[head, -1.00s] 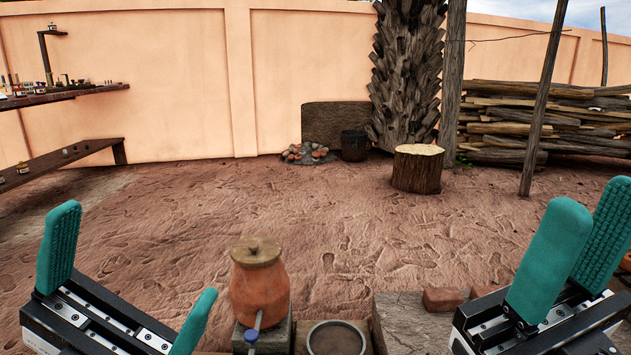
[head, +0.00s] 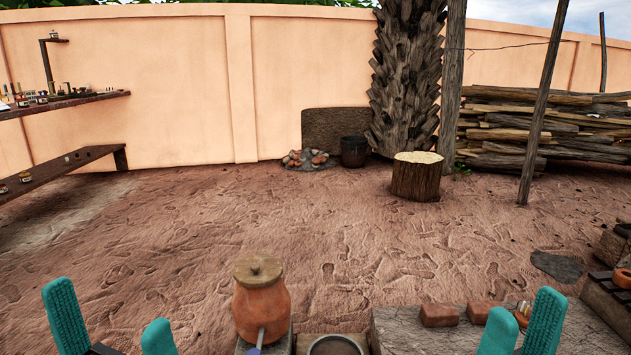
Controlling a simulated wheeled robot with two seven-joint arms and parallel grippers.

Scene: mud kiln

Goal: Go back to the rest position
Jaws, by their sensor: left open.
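My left gripper (head: 112,325) is at the bottom left of the head view, with its two teal fingers apart and nothing between them. My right gripper (head: 522,330) is at the bottom right, with its two teal fingers apart and no object seen between them. The lower parts of both grippers are cut off by the bottom edge of the view. Both grippers are clear of the orange clay pot (head: 262,310), which stands between them with a wooden lid (head: 257,270) on top.
A round dark-rimmed dish (head: 335,345) is beside the pot. Beyond is open reddish ground, with a tree stump (head: 416,178) and a woodpile (head: 520,125). Shelves (head: 60,165) stand at the left.

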